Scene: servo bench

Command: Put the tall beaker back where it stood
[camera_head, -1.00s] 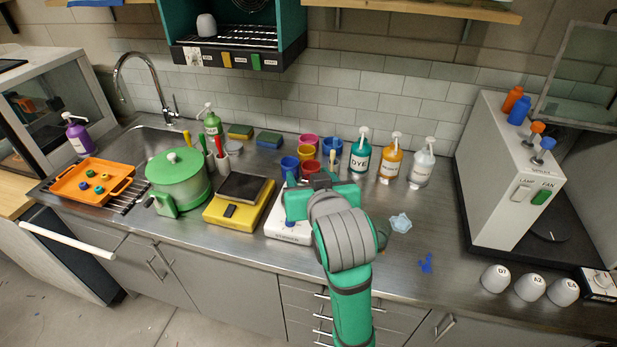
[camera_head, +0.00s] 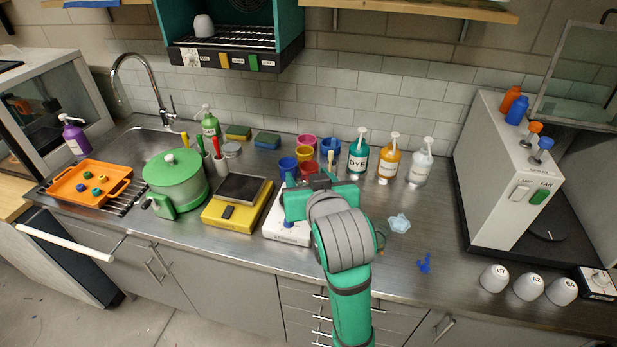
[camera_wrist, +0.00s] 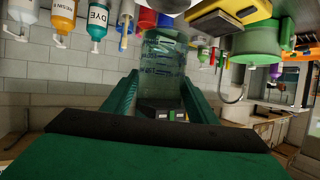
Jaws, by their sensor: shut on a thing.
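The tall beaker (camera_wrist: 160,58) is clear, slightly greenish glass. In the wrist view it stands out between the two fingers of my gripper (camera_wrist: 160,92), which is shut on it. In the head view my gripper (camera_head: 320,186) is over the middle of the bench, beside a white bench device (camera_head: 287,232). My arm hides the beaker there, so I cannot tell whether its base touches anything.
A yellow scale (camera_head: 232,216) and green pot (camera_head: 176,183) are left. A crumpled pale-blue piece (camera_head: 398,223) lies right, with bare steel around it.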

